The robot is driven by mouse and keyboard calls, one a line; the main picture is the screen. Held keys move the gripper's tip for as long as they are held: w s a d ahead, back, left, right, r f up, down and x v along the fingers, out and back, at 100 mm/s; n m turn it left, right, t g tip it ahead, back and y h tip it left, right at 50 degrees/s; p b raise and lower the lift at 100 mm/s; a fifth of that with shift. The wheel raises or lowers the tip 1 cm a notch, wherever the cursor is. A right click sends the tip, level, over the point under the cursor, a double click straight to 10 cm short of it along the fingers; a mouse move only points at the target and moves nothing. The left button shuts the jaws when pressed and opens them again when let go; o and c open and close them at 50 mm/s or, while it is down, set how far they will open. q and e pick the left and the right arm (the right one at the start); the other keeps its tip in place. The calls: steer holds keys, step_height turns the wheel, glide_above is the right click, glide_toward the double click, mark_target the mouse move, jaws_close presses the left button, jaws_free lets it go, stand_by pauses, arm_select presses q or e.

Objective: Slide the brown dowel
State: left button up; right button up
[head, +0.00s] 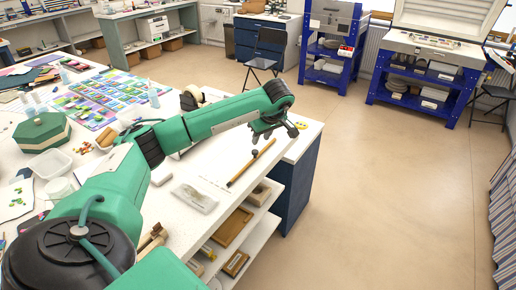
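The brown dowel (249,164) is a thin stick lying at a slant on the white worktop, near its right edge. Its far end is close to my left gripper (268,138). My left arm reaches across the worktop from the left, and the dark gripper points down just above and beyond the dowel's far end. Its fingers look spread apart, with nothing seen between them. Whether a finger touches the dowel is too small to tell. My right gripper is out of view.
A clear tray (194,198) lies left of the dowel. Shelves below the worktop hold wooden frames (233,227). A green box (42,132), colourful glass sheets (100,98) and bottles crowd the left. A dark blue cabinet (293,190) stands under the worktop's right end. The floor beyond is open.

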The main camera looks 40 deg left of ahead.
arm_select(q)
steer(key=v, duration=0.5)
steer(key=shift+d+r+b, duration=0.15)
steer(key=shift+r+b, duration=0.25)
steer(key=shift+s+d+f, duration=0.1)
steer(key=shift+f, duration=0.05)
